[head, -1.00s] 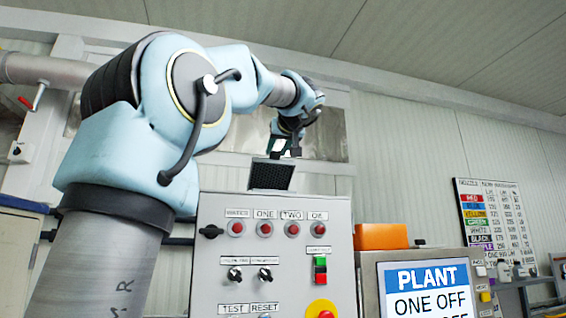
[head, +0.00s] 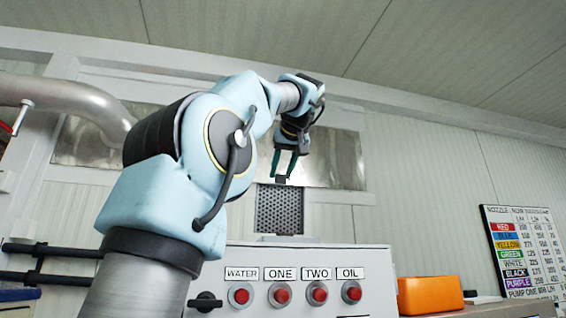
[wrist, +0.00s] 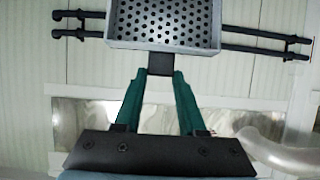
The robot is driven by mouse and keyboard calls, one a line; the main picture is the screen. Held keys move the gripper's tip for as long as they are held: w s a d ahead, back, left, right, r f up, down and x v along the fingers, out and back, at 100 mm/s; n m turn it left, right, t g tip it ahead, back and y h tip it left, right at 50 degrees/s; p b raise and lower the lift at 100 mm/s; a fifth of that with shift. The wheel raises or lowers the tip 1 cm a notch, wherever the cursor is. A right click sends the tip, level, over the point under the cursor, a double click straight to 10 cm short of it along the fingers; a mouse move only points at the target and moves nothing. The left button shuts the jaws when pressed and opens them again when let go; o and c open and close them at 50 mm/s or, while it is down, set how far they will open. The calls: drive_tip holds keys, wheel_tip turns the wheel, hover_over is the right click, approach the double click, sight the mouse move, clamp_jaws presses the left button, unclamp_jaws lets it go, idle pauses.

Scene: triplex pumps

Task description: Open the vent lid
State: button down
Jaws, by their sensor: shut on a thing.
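The vent lid (head: 279,210) is a grey perforated panel standing about upright above the top of the control box. In the wrist view, the lid (wrist: 165,22) shows its perforated face and pale frame at the top of the picture. A small dark tab (wrist: 160,63) sticks out from its edge. My gripper (head: 284,178) is at the lid's upper edge. In the wrist view, the green fingers of my gripper (wrist: 159,76) are shut on this tab. The lid's hinge side is not clearly seen.
The grey control box (head: 300,258) below carries labelled red buttons and a black knob (head: 205,302). An orange box (head: 430,294) sits to its right. A thick pipe (head: 75,95) runs along the left. A nozzle chart (head: 522,250) hangs far right.

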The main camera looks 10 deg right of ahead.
drive_tip(key=shift+w+a+r+g+p, duration=0.1)
drive_tip(key=shift+w+r+g+p, duration=0.3)
drive_tip(key=shift+w+p, duration=0.15)
drive_tip(key=shift+f, duration=0.1)
drive_tip(key=c, duration=0.8)
unclamp_jaws()
drive_tip(key=shift+s, duration=0.1)
drive_tip(key=o, duration=0.3)
drive_tip(key=shift+f, duration=0.1)
